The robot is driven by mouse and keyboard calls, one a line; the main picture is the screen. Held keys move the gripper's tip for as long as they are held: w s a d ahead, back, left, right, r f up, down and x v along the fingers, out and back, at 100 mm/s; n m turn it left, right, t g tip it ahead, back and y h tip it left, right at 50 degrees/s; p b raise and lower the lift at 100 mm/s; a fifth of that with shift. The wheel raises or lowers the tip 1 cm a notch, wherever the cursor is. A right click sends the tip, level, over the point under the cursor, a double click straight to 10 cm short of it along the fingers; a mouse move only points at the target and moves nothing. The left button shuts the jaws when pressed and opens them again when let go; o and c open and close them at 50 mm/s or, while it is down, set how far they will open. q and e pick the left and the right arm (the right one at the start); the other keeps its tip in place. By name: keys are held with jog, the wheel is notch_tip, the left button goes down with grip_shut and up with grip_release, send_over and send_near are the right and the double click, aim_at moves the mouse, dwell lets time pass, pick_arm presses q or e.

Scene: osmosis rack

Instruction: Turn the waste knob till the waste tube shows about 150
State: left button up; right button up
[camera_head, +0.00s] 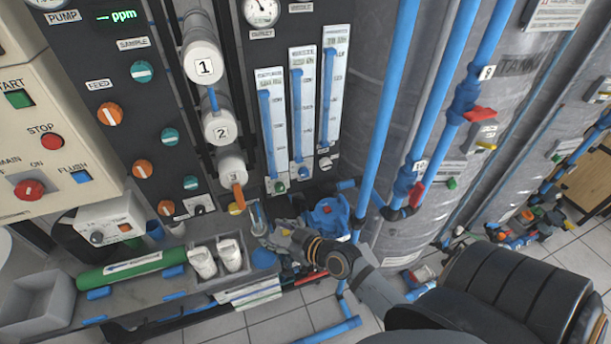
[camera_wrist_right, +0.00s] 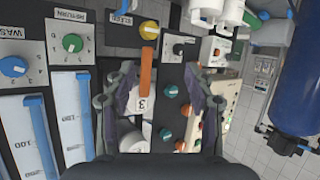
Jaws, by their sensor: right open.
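The waste knob (camera_wrist_right: 13,67) is blue on a white plate at the left edge of the right wrist view, partly cut off. In the head view it is small, under the middle tube (camera_head: 304,172). The waste tube (camera_wrist_right: 40,135) has a blue column; in the head view it is the middle of three tubes (camera_head: 296,115). Its reading is too small to tell. My right gripper (camera_head: 268,222) is open and empty, below and left of the knobs in the head view. In the wrist view its fingers (camera_wrist_right: 160,78) stand apart, right of the waste knob. My left gripper is not in view.
The green return knob (camera_wrist_right: 72,43) sits between my gripper and the waste knob. An orange handle (camera_wrist_right: 147,72) and a yellow knob (camera_wrist_right: 149,30) lie near my fingers. Blue vertical pipes (camera_head: 378,110) stand right of the tubes. White bottles (camera_head: 229,255) stand below left.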

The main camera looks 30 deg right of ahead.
jog(key=w+d+r+m+t+h, duration=0.2)
jog(key=w+d+t+h, duration=0.15)
jog(key=d, duration=0.35)
jog(key=m+t+h, duration=0.1)
jog(key=m+h, duration=0.2)
jog(key=h, duration=0.3)
send_near(305, 175)
jog(key=shift+y, duration=0.25)
jog(key=x, duration=0.8)
jog(key=shift+w+d+b, duration=0.15)
jog(key=shift+d+b, duration=0.1)
jog(key=shift+b, duration=0.1)
jog(key=shift+w+d+r, duration=0.1)
jog(key=shift+w+r, duration=0.05)
jog(key=shift+w, duration=0.45)
jog(key=shift+m, duration=0.3)
grip_shut()
